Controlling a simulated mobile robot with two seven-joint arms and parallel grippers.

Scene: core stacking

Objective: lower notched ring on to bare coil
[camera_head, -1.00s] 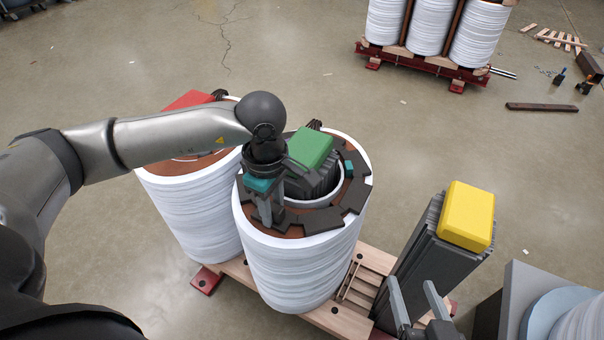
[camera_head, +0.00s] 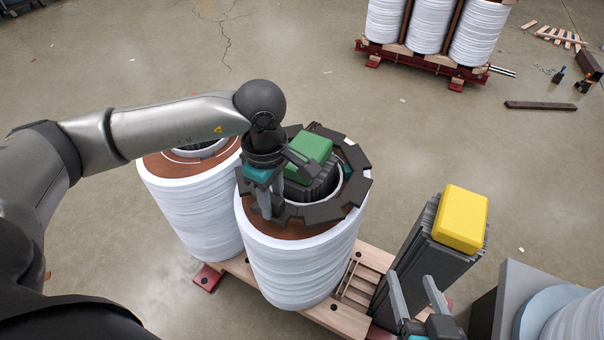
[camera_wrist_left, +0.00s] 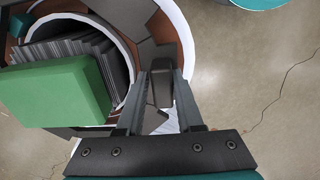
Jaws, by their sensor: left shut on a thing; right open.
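The dark notched ring (camera_head: 325,212) is over the white coil (camera_head: 300,265) with the green-topped core (camera_head: 308,147), encircling that core. Brown coil top shows below the ring's near side, and the ring looks slightly raised. My left gripper (camera_head: 270,208) is shut on the ring's near-left part; in the left wrist view a dark ring piece (camera_wrist_left: 160,85) sits between its fingers. The other white coil (camera_head: 190,205), to the left, has a brown top without a dark ring in its visible part; my arm hides its back. My right gripper (camera_head: 412,280) is open and empty at lower right.
A grey laminated core with a yellow block (camera_head: 461,219) stands right of the coils on the wooden base (camera_head: 338,318). A grey stand with a white coil (camera_head: 575,325) is at lower right. Finished-looking coils (camera_head: 430,25) stand far back. Open floor lies behind.

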